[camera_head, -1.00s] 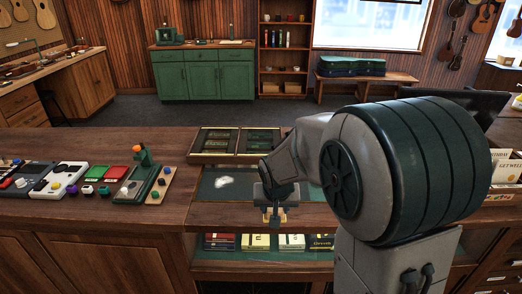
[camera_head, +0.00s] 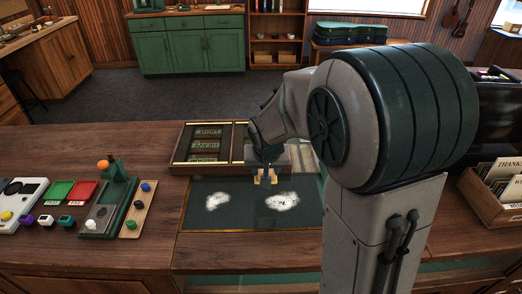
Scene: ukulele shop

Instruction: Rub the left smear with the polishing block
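The left smear (camera_head: 217,201) is a white patch on the dark glass panel (camera_head: 238,223) set into the wooden counter. A second, larger white smear (camera_head: 283,201) lies to its right. My gripper (camera_head: 266,179) points down near the panel's back edge, up and right of the left smear in the picture. I cannot pick out the polishing block with certainty. My arm hides part of the counter on the right.
A wood-framed tray with labelled compartments (camera_head: 181,160) lies behind the panel. On the left stand a green device with an orange knob (camera_head: 118,190), a wooden strip with small knobs (camera_head: 138,210) and green and red pads. A card box (camera_head: 485,199) is at right. The counter front is clear.

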